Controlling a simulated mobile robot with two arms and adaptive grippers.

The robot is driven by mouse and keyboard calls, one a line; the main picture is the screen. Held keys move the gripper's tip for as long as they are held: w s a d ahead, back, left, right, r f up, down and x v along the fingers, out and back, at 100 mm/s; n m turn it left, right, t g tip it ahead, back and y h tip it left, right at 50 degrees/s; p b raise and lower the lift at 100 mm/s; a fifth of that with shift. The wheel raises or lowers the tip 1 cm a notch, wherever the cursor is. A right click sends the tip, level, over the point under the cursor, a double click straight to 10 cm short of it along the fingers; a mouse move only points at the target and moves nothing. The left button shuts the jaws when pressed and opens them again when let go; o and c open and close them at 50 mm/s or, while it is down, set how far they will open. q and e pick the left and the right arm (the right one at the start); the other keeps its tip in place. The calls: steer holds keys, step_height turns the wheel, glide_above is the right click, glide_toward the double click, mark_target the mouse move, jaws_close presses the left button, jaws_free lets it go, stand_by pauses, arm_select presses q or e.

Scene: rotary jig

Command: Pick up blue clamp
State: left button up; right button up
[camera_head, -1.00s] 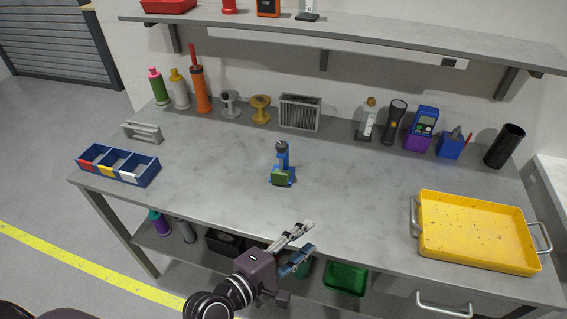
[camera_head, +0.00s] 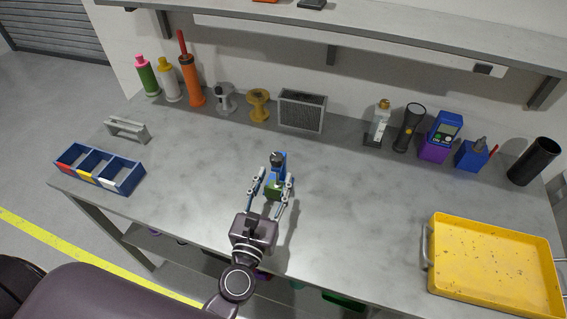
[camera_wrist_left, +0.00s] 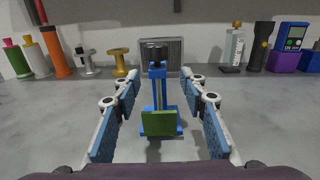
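The blue clamp (camera_head: 281,172) stands upright on the grey workbench, with a dark knob on top and a green block (camera_head: 272,188) at its front. In the left wrist view the blue clamp (camera_wrist_left: 158,88) is centred, with the green block (camera_wrist_left: 160,122) facing me. My left gripper (camera_head: 273,182) is open, its fingers on either side of the clamp. In the left wrist view the left gripper's (camera_wrist_left: 162,105) blue pads show a gap to the clamp on both sides. The right gripper is not in view.
A yellow tray (camera_head: 432,275) lies at the right and a blue divided bin (camera_head: 127,184) at the left. Bottles, spools, a grey box (camera_head: 302,112), a flashlight (camera_head: 409,128) and a black cylinder (camera_head: 534,162) line the back. The bench around the clamp is clear.

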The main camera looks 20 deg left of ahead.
mark_target(275, 169)
arm_select(q)
steer(key=w, duration=0.1)
steer(key=w+p, duration=0.1)
steer(key=shift+w+a+r, duration=0.15)
steer(key=shift+w+r, duration=0.2)
steer(key=shift+r, duration=0.05)
steer(key=w+p, duration=0.1)
steer(key=w, duration=0.1)
steer(key=shift+w+a, duration=0.15)
steer(key=shift+w, duration=0.15)
steer(key=shift+w+f+p, duration=0.15)
steer(key=shift+w+p, duration=0.2)
steer(key=shift+w, duration=0.5)
steer(key=c, duration=0.7)
jaws_close()
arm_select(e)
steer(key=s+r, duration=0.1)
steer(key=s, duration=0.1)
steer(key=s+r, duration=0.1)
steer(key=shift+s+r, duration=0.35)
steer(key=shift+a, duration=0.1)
